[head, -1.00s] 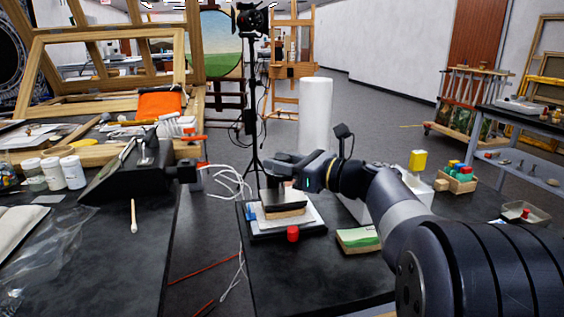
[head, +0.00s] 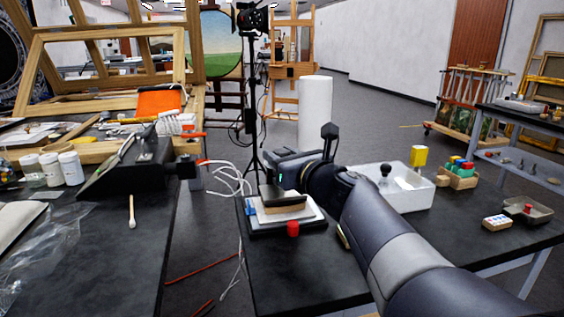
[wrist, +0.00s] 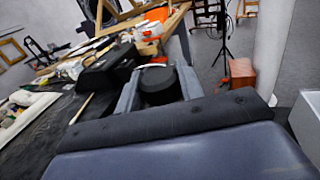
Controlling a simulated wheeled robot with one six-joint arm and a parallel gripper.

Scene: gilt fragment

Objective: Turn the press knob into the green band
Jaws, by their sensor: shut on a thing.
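My gripper (head: 274,168) is above and behind the press in the head view. In the wrist view its two grey fingers (wrist: 158,78) are shut on a black round knob (wrist: 157,84), one finger on each side. In the head view the knob is hidden behind my gripper. The press (head: 285,212) stands on the near table, with a pale plate, a wooden layer and a dark block on a black base. I cannot make out a green band in either view.
A white tray (head: 408,196) stands right of my arm. The left table (head: 110,240) holds white jars (head: 72,170) and tools.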

